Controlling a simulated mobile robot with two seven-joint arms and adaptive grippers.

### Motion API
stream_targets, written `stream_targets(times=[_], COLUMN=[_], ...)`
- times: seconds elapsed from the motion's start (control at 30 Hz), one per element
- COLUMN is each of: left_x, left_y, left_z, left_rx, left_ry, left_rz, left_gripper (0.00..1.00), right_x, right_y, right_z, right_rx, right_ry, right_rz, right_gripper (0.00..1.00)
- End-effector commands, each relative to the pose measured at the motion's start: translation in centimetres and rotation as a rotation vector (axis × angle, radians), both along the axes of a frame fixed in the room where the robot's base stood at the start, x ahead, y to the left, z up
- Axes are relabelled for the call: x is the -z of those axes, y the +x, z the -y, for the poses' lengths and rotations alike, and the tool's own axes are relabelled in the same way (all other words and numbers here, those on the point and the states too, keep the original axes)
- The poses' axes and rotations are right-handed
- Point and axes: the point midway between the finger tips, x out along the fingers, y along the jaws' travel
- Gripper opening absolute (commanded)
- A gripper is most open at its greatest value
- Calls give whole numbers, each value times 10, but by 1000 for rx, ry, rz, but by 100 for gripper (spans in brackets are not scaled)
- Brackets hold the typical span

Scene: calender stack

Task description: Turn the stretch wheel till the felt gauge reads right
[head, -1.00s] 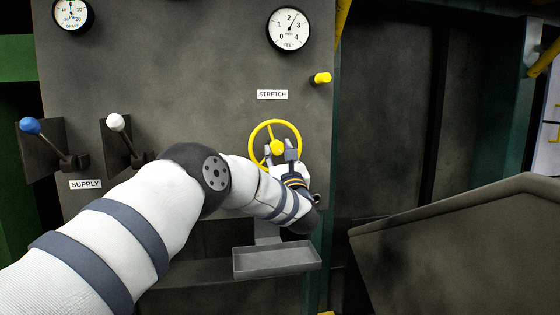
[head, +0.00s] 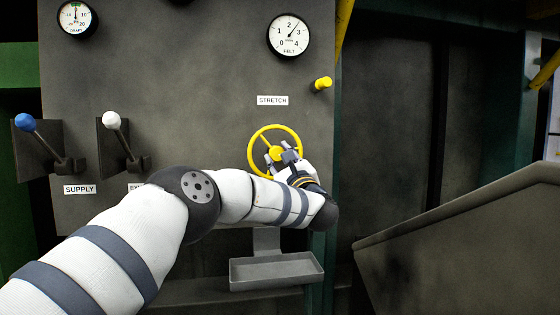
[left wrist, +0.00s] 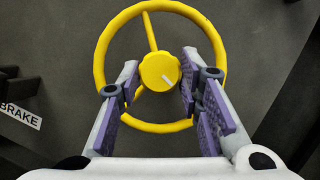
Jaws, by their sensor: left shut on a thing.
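The yellow stretch wheel (head: 251,146) stands on the grey panel below the STRETCH label (head: 272,100). It also shows in the left wrist view (left wrist: 101,58), with a round hub (left wrist: 158,70) bearing a white mark. My left gripper (head: 279,155) is shut on the wheel, its purple-padded fingers either side of the hub's lower part inside the rim. The exact contact is partly hidden by the fingers. The felt gauge (head: 289,36) is above, its needle up and right between 2 and 3. My right gripper is not in view.
A yellow knob (head: 323,83) sticks out right of the label. A blue-knobbed lever (head: 26,122) and a white-knobbed lever (head: 112,120) stand at left. A draft gauge (head: 77,18) is at the upper left. A grey tray (head: 276,283) is below the wheel.

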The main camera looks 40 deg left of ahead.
Motion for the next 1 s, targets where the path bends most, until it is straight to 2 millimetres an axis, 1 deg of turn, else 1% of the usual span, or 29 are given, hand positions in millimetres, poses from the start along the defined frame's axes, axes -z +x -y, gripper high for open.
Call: stream_targets(times=[0.2, 0.23, 0.3, 0.57, 0.67, 0.77, 0.9, 1.0], left_x=[-1, -1, -1, 0, 3, 11, 25, 33], left_y=[0, 0, 0, 0, -3, -13, -32, -44], left_z=[0, 0, 0, 0, 7, 24, 57, 76], left_rx=[-1, 0, 0, 0, 2, 4, 4, 4], left_ry=[0, 1, 1, 0, 0, -1, -1, 0], left_rz=[1, 1, 1, -1, -3, -5, -5, -4], left_gripper=[0, 39, 53, 53, 53, 53, 53, 53], right_x=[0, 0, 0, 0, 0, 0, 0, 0], right_y=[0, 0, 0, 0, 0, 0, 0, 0], right_z=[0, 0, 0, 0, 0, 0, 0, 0], right_rx=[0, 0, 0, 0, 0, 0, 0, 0], right_ry=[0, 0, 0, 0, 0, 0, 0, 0], right_rz=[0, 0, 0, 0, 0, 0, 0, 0], right_gripper=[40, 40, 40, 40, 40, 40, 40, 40])
